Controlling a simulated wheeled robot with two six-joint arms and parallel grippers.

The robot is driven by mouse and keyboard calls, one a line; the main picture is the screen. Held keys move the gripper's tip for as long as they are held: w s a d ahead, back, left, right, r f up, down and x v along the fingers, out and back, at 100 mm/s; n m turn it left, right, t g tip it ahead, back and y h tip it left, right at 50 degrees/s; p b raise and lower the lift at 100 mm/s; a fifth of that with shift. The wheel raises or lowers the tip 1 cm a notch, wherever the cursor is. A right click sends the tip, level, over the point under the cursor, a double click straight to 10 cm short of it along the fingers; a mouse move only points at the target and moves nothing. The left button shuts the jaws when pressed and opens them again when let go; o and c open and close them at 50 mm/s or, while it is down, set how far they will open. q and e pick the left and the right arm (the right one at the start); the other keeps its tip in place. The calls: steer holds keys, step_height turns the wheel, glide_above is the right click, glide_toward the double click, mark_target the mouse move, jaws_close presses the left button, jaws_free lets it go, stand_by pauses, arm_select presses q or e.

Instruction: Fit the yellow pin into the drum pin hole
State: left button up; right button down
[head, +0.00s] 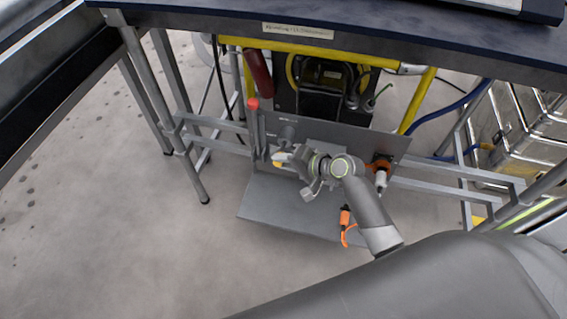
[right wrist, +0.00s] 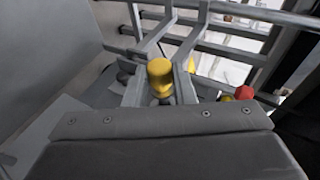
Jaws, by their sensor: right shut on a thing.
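The yellow pin (right wrist: 160,75) is between the two fingers of my right gripper (right wrist: 161,92) in the right wrist view, its rounded yellow head showing toward the camera. In the head view my right gripper (head: 283,158) is in front of the grey upright panel, with a small bit of yellow at its tip. A grey round part (head: 287,133) on the panel, possibly the drum, is just behind the gripper. The pin hole is not visible, and I cannot tell whether the pin touches anything. My left gripper is not in view.
A lever with a red knob (head: 253,104) stands just left of the gripper. An orange socket with a plug (head: 381,168) is on the panel's right. An orange connector (head: 345,217) lies on the grey plate (head: 270,213). A dark tabletop (head: 200,15) overhangs the back.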

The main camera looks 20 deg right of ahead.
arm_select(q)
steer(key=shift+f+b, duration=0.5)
arm_select(e)
steer(key=shift+w+d, duration=0.5)
steer(key=shift+w, duration=0.25)
steer(key=shift+w+d, duration=0.5)
steer(key=shift+w, duration=0.2)
steer(key=c, duration=1.1)
jaws_free()
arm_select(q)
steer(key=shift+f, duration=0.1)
arm_select(e)
steer(key=p, duration=0.3)
glide_toward(283, 151)
steer(key=d+f+v, duration=0.1)
steer(key=v, duration=0.5)
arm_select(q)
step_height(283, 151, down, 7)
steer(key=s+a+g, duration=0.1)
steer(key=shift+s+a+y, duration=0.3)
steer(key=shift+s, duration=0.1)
arm_select(e)
steer(key=shift+v, duration=1.1)
steer(key=shift+a, duration=0.1)
